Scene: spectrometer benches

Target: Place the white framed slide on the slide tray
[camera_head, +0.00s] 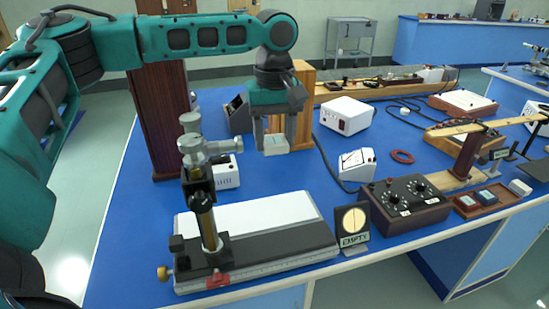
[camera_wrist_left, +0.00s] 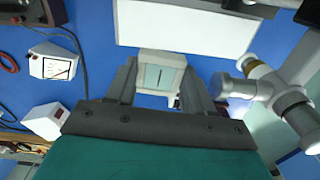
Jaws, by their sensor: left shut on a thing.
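My left gripper (camera_head: 275,143) is over the blue bench in the head view, pointing down. It is shut on the white framed slide (camera_head: 276,147). In the left wrist view the slide (camera_wrist_left: 160,76) is a pale frame with a grey-blue middle and a dark line, held between the two fingers (camera_wrist_left: 158,92). The slide tray (camera_head: 466,205) is a small reddish-brown tray at the bench's right front, with dark and blue slides in it. It is well to the right of my gripper. My right gripper is not in view.
A microscope-like instrument (camera_head: 203,215) on a white-topped base stands front left of the gripper. A white box (camera_head: 346,116), a meter (camera_head: 356,164), a dark knobbed box (camera_head: 408,203), an EMPTY sign (camera_head: 353,225) and a red ring (camera_head: 402,156) lie to the right. A small white block (camera_head: 520,187) is at the tray's right end.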

